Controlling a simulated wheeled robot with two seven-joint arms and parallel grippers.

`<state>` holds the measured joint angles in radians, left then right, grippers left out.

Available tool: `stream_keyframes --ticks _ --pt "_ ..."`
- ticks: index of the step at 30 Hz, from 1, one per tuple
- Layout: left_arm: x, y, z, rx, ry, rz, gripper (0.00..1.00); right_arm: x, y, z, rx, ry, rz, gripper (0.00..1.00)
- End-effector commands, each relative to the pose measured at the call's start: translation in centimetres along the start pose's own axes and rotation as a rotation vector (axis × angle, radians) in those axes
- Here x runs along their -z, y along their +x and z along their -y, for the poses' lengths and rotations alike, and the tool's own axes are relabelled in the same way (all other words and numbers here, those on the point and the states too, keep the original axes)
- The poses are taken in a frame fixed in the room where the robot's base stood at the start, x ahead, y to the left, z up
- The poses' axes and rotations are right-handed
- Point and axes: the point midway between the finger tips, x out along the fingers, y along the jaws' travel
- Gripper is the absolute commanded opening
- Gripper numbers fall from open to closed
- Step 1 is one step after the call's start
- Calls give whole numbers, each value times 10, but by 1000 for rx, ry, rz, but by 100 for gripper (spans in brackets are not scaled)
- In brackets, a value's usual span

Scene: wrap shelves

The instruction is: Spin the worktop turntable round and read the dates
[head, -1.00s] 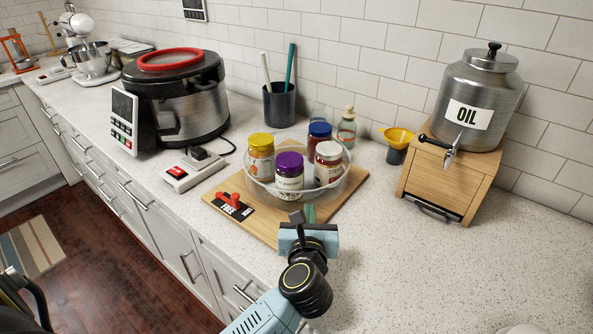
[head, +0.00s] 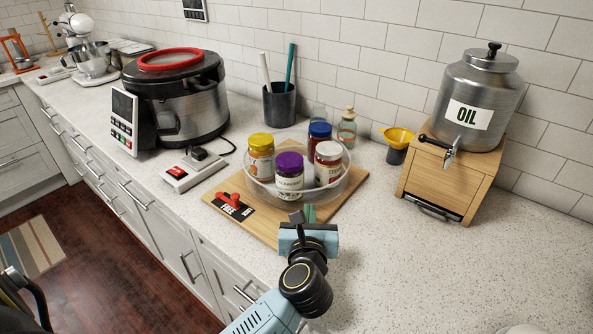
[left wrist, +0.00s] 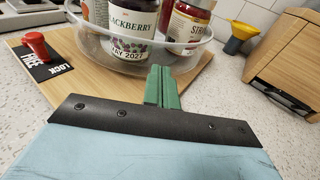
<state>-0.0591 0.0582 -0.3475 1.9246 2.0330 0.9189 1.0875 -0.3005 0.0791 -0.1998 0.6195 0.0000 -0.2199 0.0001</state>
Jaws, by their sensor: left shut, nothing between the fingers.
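The turntable is a clear round tray (head: 333,190) on a wooden board (head: 352,200). It carries a yellow-lidded jar (head: 261,163), a purple-lidded jar (head: 289,182), a blue-lidded jar (head: 319,145) and a white-lidded jar (head: 328,168). In the left wrist view the purple-lidded jar (left wrist: 130,45) reads "…LACKBERRY" and "…AY 2027", its left edge cut off. The jar to its right (left wrist: 187,25) reads "STRA…"; no date on it is readable. My left gripper (head: 309,213) is shut and empty at the tray's near side; its green fingertips (left wrist: 161,85) overlap the wall, contact unclear.
A red lever (head: 235,197) sits on a black lock/free plate (head: 232,208) on the board. A pressure cooker (head: 180,105) and red switch box (head: 190,172) stand left, an oil dispenser (head: 475,100) on a wooden stand (head: 435,185) right.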

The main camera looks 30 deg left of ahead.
Motion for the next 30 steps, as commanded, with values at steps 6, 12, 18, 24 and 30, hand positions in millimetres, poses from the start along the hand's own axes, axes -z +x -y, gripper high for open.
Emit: stream_keyframes --ticks 6,12,18,24,30 --pt "0 2 0 0 0 1 0 0 0 0 0 0 0 36" --pt "-2 6 -1 0 1 1 0 0 -1 0 0 0 0 36" --pt "-2 11 -3 -1 1 0 0 0 -2 0 -1 0 0 36" --pt "-3 16 -4 0 0 0 0 0 -3 -1 -1 -1 0 36" --pt "-3 17 -5 0 0 0 0 0 -4 -1 -1 -1 0 36"
